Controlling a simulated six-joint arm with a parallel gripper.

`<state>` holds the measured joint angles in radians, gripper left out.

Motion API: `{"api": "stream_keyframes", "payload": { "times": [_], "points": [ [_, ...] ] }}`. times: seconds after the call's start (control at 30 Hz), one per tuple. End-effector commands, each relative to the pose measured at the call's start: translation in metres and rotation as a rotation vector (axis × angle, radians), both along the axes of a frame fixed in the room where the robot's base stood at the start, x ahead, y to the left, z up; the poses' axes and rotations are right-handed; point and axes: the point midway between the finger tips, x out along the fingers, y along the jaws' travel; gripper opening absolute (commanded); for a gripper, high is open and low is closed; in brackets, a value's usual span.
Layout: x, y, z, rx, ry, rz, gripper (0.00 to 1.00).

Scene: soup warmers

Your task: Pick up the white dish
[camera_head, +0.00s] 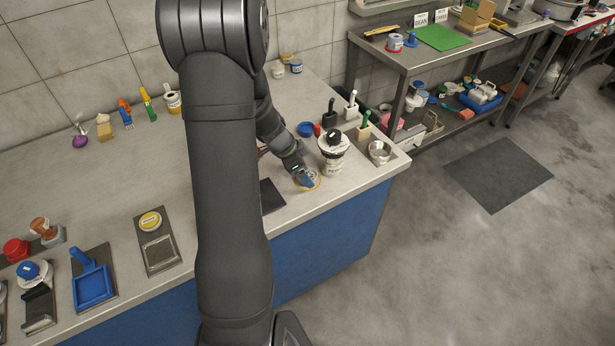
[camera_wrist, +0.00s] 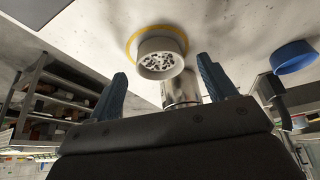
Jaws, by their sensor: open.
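A small white round dish (camera_wrist: 160,60) shows in the wrist view, with dark speckled contents. It sits within a yellow ring (camera_wrist: 133,45) on the pale counter. My gripper (camera_wrist: 165,88) is open, with its two blue fingers apart to either side of the dish and nearer the camera; no contact shows. In the head view my gripper (camera_head: 302,176) is low over the yellow ring (camera_head: 318,182) near the counter's front edge, and mostly hides the dish.
A white container with a dark top (camera_head: 333,145) stands close right of my gripper, with a metal bowl (camera_head: 380,152) beyond. A blue round item (camera_head: 305,129) lies behind. A dark flat plate (camera_head: 271,196) lies to the left. The counter's left middle is mostly clear.

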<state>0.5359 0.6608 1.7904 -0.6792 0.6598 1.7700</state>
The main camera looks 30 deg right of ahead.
Motion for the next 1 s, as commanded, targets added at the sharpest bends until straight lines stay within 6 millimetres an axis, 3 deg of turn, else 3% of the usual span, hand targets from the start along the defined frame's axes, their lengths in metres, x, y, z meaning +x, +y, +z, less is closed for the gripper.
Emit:
{"api": "stream_keyframes", "payload": {
  "times": [0.17,0.47,0.7,1.0],
  "points": [
    [-0.002,-0.008,-0.019,0.000,0.001,0.000,0.77],
    [-0.002,-0.010,-0.021,0.000,0.000,0.001,0.77],
    [-0.002,-0.009,-0.021,0.000,-0.001,0.000,0.30],
    [-0.002,-0.009,-0.021,0.000,-0.001,0.000,0.26]
  ]
}}
